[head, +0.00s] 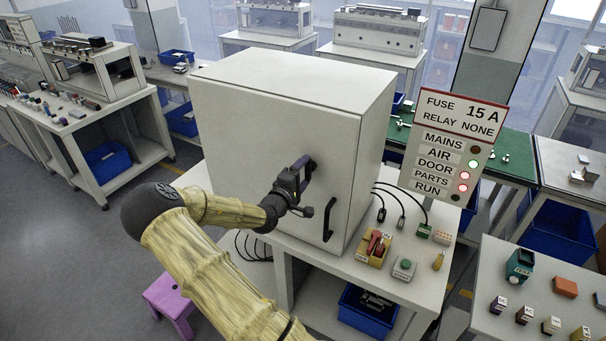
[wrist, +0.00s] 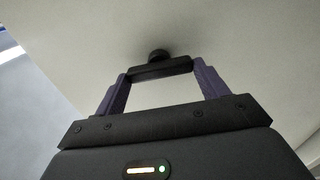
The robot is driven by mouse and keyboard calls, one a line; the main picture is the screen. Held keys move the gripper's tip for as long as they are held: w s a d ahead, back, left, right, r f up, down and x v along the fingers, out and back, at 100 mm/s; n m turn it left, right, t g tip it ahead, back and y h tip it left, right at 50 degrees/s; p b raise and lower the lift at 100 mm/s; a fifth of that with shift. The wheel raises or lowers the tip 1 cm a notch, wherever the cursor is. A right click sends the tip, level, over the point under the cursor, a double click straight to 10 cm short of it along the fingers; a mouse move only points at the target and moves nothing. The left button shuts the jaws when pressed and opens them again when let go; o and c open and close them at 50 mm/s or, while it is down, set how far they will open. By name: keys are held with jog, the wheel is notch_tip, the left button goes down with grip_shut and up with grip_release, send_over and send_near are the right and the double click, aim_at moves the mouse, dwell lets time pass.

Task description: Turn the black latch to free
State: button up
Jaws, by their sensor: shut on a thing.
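The black latch (wrist: 159,69) is a short dark bar with a round hub behind it on the pale cabinet door (wrist: 235,40). In the wrist view its bar spans the gap between my two purple fingers. My gripper (wrist: 161,73) is shut on it, close to the door face. In the head view my gripper (head: 303,176) is at the door's right part and hides most of the latch. The cabinet (head: 290,95) is a large white box, and its door looks closed. I cannot tell the latch's exact turn angle from the head view.
A black door handle (head: 329,220) stands just below and right of my gripper. A yellow box with a red switch (head: 376,246) and cables are on the bench (head: 400,285). A purple stool (head: 168,300) stands on the floor.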

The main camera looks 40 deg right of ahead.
jog(key=o, duration=1)
jog(key=shift+s+a+f+b, duration=0.15)
jog(key=shift+a+b, duration=0.15)
jog(key=shift+a, duration=0.3)
jog(key=b+v, duration=0.4)
jog(key=v, duration=1.2)
jog(key=shift+s+a, duration=0.1)
